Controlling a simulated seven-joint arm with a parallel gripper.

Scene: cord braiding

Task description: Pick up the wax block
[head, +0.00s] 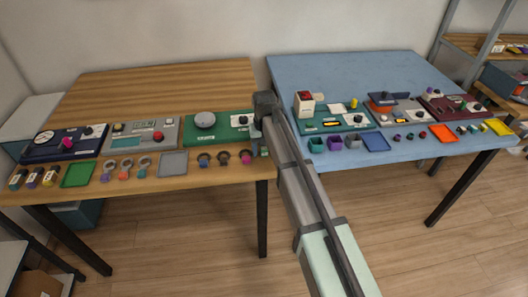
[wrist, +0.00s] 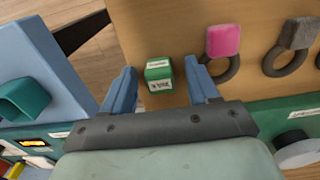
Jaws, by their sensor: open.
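A small green block (wrist: 159,74) with white labels, which I take for the wax block, lies on the wooden table near its edge. The label print is too small to read for certain. In the wrist view my gripper (wrist: 160,66) is open, with one blue finger on each side of the block. There is a gap between each finger and the block, and neither grips it. In the head view my gripper end is at the right edge of the wooden table, and the block there is small and partly hard to make out.
A ring with a pink square top (wrist: 223,41) lies close beside one finger; a grey-topped ring (wrist: 298,34) is farther off. A green device (head: 222,126) stands behind. A gap separates the wooden table (head: 160,82) from the blue table (head: 345,68), which holds a teal cup (wrist: 24,98).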

